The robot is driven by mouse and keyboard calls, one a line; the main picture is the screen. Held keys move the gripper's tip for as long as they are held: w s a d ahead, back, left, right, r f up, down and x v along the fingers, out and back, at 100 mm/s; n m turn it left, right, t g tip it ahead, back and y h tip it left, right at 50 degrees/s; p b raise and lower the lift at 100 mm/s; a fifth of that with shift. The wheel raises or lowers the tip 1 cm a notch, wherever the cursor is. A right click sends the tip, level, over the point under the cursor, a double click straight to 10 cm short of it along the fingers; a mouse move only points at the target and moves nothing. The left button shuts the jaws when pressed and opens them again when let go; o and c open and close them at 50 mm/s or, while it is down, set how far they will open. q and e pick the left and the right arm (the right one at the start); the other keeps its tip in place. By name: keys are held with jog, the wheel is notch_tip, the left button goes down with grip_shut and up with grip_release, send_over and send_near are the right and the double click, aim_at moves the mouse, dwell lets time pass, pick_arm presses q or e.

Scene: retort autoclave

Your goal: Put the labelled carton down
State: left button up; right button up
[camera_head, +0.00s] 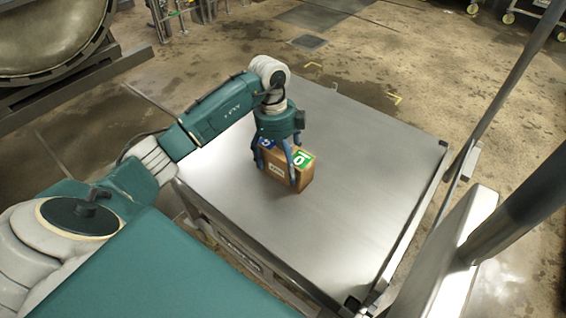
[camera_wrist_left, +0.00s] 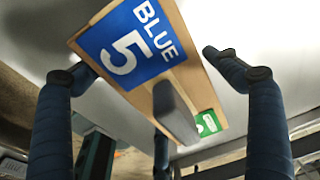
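The labelled carton (camera_head: 304,177) is a brown box on the bare metal table top (camera_head: 350,215). It has a green label with a white 0, a blue label and a small white label on its side. In the left wrist view the carton (camera_wrist_left: 187,75) shows a blue label reading BLUE 5 and part of the green one. My left gripper (camera_head: 278,172) points down over the carton, its fingers around it. In the wrist view the fingers (camera_wrist_left: 150,65) are spread, with a gap between the right fingertip and the carton. My right gripper is out of view.
The table top is otherwise clear, with free room around the carton. A grey post (camera_head: 500,105) rises past the table's right edge. A large rounded metal vessel (camera_head: 50,35) stands at the upper left. The floor is stained, with yellow corner marks.

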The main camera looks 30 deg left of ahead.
aim_at(278, 151)
pick_arm(q)
jog(key=shift+r, duration=0.2)
jog(key=r, duration=0.3)
jog(key=a+r+p, duration=0.1)
jog(key=r, duration=0.3)
jog(key=r+p, duration=0.1)
jog(key=r, duration=0.3)
jog(key=shift+w+a+r, duration=0.1)
jog(key=shift+w+a, duration=0.05)
jog(key=shift+a, duration=0.2)
jog(key=shift+r, duration=0.25)
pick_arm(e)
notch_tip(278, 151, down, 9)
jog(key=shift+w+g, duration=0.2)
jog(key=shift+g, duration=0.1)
pick_arm(q)
jog(key=shift+f, duration=0.1)
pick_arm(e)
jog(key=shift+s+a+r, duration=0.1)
